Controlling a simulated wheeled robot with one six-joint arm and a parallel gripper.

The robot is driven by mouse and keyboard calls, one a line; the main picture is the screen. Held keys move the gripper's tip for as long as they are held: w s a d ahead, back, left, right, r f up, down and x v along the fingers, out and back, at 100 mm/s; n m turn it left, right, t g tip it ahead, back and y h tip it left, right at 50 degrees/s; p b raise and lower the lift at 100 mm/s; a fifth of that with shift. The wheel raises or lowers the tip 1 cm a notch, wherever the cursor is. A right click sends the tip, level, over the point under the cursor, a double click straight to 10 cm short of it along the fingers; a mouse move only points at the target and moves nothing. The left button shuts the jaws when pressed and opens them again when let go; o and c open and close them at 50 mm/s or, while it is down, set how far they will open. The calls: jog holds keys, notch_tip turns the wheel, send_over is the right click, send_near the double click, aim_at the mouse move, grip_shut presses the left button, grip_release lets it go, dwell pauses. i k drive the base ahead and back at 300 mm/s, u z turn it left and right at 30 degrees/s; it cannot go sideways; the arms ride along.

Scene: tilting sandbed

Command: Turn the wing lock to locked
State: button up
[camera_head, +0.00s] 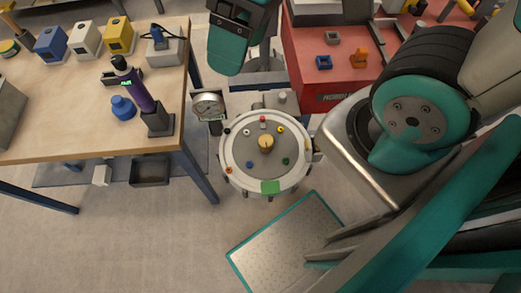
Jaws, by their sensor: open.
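A round white-rimmed sandbed (229,163) stands on the floor in the middle of the view. A tan, knob-like part (265,143) sits at its centre, with several small coloured pieces around it. My arm (412,118) fills the right of the view, close to the sandbed's right side. I do not make out my gripper's jaws in this view.
A round dial gauge (208,105) stands behind the sandbed's left side. A wooden table (60,130) with coloured boxes is at the left. A red cabinet (318,85) is behind. A teal-edged plate (285,245) lies in front. Floor at front left is clear.

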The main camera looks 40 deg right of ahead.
aim_at(307, 148)
jog(key=u, duration=1.3)
jog(key=k, duration=0.75)
jog(key=z, duration=1.1)
